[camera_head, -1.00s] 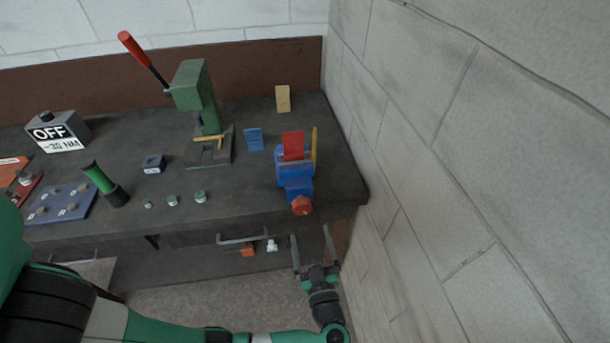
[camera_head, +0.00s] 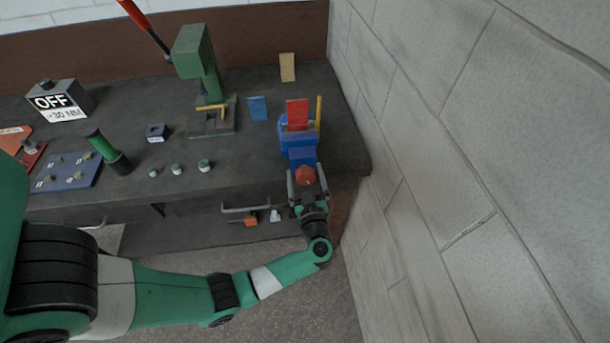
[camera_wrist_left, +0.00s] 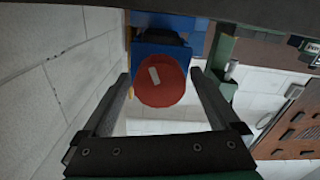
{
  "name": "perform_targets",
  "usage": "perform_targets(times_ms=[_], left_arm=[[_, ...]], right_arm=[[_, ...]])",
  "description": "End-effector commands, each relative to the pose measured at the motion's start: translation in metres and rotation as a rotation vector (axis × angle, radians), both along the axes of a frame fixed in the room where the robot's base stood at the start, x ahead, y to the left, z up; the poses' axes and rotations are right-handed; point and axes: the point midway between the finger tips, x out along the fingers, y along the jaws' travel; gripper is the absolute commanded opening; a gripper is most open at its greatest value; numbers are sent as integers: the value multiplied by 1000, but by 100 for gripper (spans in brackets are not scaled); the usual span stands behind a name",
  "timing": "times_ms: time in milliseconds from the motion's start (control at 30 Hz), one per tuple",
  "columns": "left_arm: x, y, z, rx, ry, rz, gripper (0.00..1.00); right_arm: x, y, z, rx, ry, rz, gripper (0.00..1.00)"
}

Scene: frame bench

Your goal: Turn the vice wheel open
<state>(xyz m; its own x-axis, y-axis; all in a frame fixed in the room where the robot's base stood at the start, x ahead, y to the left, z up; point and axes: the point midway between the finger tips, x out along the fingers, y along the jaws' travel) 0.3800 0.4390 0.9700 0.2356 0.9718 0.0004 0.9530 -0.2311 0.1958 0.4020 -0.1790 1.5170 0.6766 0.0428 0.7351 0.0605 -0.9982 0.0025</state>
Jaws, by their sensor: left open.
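The blue vice (camera_head: 298,143) stands at the right front of the bench, with a red block (camera_head: 297,114) upright at its jaws. Its red wheel (camera_head: 305,175) faces the bench's front edge. My left gripper (camera_head: 307,176) is open at the wheel, with one finger on each side of it. In the left wrist view the red wheel (camera_wrist_left: 161,81) with a pale mark lies between the open fingertips, with visible gaps beside it. The blue vice body (camera_wrist_left: 160,42) shows behind it. My right gripper is not in view.
A stone wall (camera_head: 420,150) rises close on the right. A green press (camera_head: 200,75) with a red lever stands left of the vice. A blue block (camera_head: 257,108) and a yellowish block (camera_head: 287,67) stand nearby. A drawer handle (camera_head: 245,208) is below the bench edge.

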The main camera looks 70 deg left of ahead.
Motion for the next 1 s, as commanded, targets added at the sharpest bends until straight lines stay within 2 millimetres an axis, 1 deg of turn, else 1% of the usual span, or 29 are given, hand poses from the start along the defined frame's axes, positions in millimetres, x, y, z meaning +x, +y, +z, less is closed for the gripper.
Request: perform_targets(times_ms=[233,267,400,467,500,667,700,733,1000], left_arm=[[1,2,0,0,0,-1,96],[1,2,0,0,0,-1,94],[1,2,0,0,0,0,69],[1,2,0,0,0,0,58],[1,2,0,0,0,0,51],[1,2,0,0,0,0,22],[1,2,0,0,0,0,15],[0,2,0,0,0,0,10],[0,2,1,-7,-28,0,10]], right_arm=[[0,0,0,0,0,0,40],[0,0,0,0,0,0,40],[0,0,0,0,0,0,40],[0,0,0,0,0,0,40],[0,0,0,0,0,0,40],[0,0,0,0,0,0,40],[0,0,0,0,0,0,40],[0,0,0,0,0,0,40],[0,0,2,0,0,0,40]])
